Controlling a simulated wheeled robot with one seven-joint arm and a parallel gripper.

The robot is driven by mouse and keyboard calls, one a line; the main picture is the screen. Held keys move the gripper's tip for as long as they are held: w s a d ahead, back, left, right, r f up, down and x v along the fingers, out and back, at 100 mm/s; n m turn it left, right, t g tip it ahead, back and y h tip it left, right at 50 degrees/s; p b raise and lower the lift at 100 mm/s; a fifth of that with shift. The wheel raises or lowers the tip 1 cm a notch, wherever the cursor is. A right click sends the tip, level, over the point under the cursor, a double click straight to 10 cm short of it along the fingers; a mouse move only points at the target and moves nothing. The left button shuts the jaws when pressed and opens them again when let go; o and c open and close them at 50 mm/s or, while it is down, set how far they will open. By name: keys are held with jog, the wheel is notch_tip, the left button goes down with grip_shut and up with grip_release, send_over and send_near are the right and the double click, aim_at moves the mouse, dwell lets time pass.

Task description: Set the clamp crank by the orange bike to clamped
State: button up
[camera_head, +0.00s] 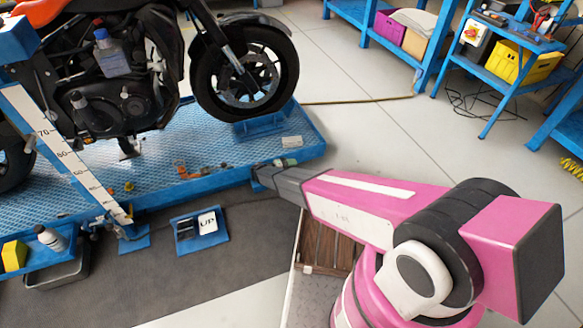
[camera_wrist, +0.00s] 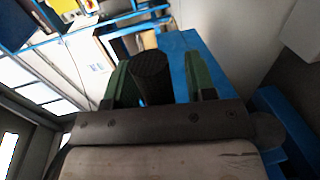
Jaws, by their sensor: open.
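The orange bike (camera_head: 130,70) stands on a blue lift platform (camera_head: 235,150) in the head view.
A panel marked UP (camera_head: 207,223) is on the floor before the platform. A blue post with a number scale (camera_head: 65,150) rises at the left. Small parts lie on the platform. Blue workbenches (camera_head: 500,75) stand at the back right; the tiled floor between is mostly clear.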

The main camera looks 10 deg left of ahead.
grip_shut()
